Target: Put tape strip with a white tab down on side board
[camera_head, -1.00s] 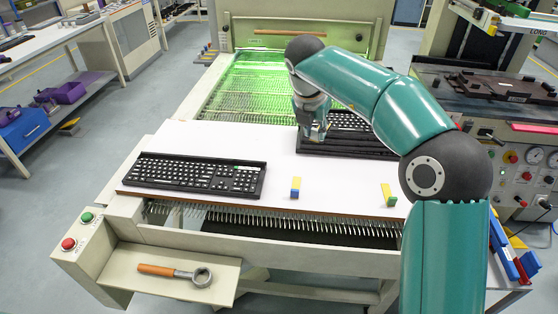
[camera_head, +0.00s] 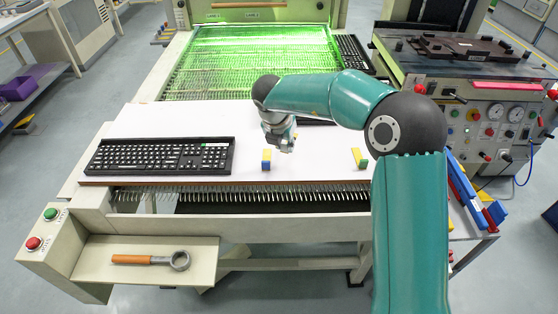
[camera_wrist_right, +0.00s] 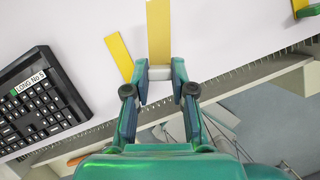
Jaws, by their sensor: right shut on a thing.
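My right gripper (camera_wrist_right: 159,92) is shut on the white tab (camera_wrist_right: 159,73) of a yellow tape strip (camera_wrist_right: 159,30) in the right wrist view. The strip points away from the fingers over a white board (camera_wrist_right: 215,45); I cannot tell whether it touches. In the head view my right gripper (camera_head: 284,146) is above the white board (camera_head: 210,120), and the strip is mostly hidden. A second yellow strip with a blue end (camera_head: 266,160) lies close by at the board's front. A third (camera_head: 360,158) lies farther right. My left gripper is out of view.
A black keyboard (camera_head: 160,156) lies on the board's left, labelled in the wrist view (camera_wrist_right: 35,105). Another dark keyboard (camera_head: 318,122) is partly hidden behind my right arm. A green-lit conveyor (camera_head: 245,60) lies behind.

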